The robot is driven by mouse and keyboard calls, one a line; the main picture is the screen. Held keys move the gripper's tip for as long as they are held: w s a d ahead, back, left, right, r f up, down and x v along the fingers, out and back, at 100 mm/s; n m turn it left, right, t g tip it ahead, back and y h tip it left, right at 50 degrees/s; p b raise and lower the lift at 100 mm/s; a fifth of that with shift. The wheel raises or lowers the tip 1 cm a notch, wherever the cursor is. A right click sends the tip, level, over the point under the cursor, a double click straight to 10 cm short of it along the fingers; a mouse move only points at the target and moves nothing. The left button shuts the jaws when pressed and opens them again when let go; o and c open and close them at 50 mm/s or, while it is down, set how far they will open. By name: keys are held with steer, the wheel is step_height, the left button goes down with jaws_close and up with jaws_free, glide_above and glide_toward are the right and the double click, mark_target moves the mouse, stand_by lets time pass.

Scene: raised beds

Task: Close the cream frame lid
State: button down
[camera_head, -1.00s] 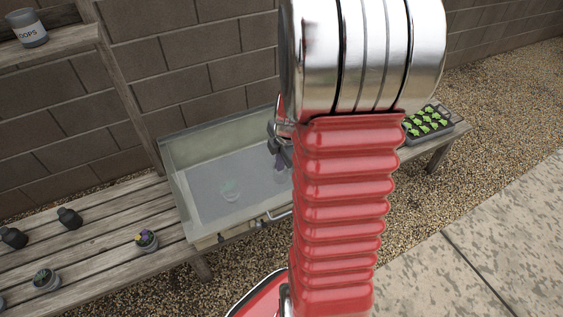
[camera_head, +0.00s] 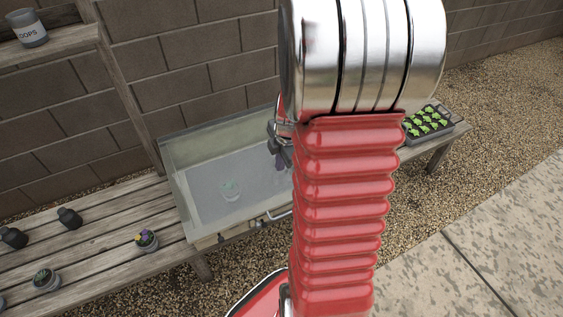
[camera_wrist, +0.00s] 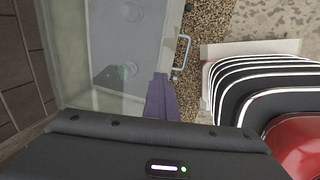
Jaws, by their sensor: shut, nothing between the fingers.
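A metal handle (camera_head: 279,216) is at the front right edge and also shows in the wrist view (camera_wrist: 182,54). My gripper (camera_head: 284,158) is over the right part of the frame, partly hidden by my red arm. In the wrist view its purple fingers (camera_wrist: 161,100) are together and empty, left of and below the handle. Contact with the lid is unclear.
Small pots (camera_head: 70,218) and a flowering pot (camera_head: 146,240) stand on the bench to the left. A seedling tray (camera_head: 428,124) is on the bench to the right. A block wall (camera_head: 200,60) is close behind. Gravel and paving lie open in front.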

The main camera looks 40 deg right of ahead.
steer(key=c, duration=2.5)
jaws_free()
steer(key=o, duration=0.7)
steer(key=shift+c, duration=0.2)
steer(key=v, duration=1.3)
steer(key=shift+s+r, duration=0.2)
steer(key=shift+r, duration=0.15)
